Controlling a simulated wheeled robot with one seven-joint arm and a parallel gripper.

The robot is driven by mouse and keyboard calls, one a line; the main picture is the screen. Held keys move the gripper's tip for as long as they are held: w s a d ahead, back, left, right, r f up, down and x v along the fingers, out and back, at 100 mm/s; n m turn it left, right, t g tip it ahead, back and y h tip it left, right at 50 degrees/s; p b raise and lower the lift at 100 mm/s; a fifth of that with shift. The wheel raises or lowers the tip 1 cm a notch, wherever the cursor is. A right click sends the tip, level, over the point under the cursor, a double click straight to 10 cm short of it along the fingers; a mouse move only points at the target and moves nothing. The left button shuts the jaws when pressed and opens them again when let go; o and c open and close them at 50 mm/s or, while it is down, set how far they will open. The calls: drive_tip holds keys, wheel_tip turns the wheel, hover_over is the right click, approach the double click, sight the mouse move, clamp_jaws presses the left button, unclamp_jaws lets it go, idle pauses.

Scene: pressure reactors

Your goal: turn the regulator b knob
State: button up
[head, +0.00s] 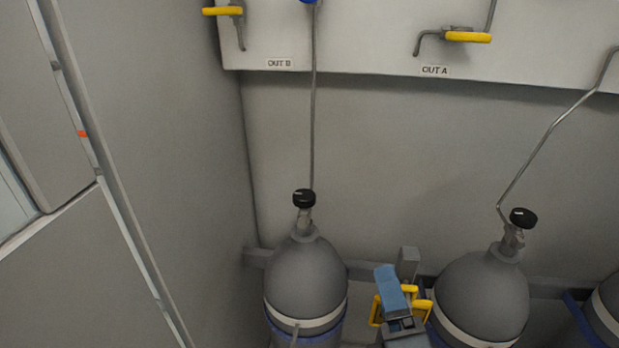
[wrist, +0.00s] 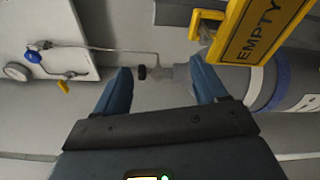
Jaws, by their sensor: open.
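A blue knob (head: 308,1) sits by the thin pipe near the OUT B label (head: 279,63), mostly cut off by the head view's top edge. A blue knob (wrist: 33,57) beside a round gauge (wrist: 16,72) also shows at the left of the wrist view. No label on it is readable there. My gripper (wrist: 161,68) is open and empty, its two blue fingers spread. It is well apart from the blue knob. A black cylinder knob (wrist: 142,72) appears between the fingers in the picture. In the head view, my gripper (head: 392,290) is low, between two cylinders.
Grey cylinders (head: 305,275) (head: 482,298) with black valve knobs stand along the wall. A yellow EMPTY sign (wrist: 262,28) is close to the right finger. Yellow-handled valves (head: 222,11) (head: 468,37) are on the white panel (head: 360,55). A grey cabinet (head: 75,260) stands left.

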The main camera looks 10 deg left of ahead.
drive_tip(key=w+a+r+n+t+h, duration=0.15)
drive_tip(key=w+a+r+n, duration=0.35)
drive_tip(key=r, duration=0.7)
drive_tip(key=w+a+r+n+t+h, duration=0.15)
drive_tip(key=w+a+r+n, duration=0.35)
drive_tip(key=r, duration=0.7)
drive_tip(key=w+a+r+n+t+h, duration=0.1)
drive_tip(key=w+a+r+n+t, duration=0.15)
drive_tip(key=w+a+r, duration=0.65)
drive_tip(key=shift+n+g+y, duration=0.25)
drive_tip(key=shift+g+y, duration=0.05)
drive_tip(key=shift+g, duration=0.05)
drive_tip(key=w+d+r, duration=0.2)
drive_tip(key=w+d+r+p, duration=0.1)
drive_tip(key=w+d+r, duration=0.1)
drive_tip(key=r, duration=0.1)
drive_tip(key=shift+d+p, duration=0.15)
drive_tip(key=shift+p, duration=0.15)
drive_tip(key=c, duration=1)
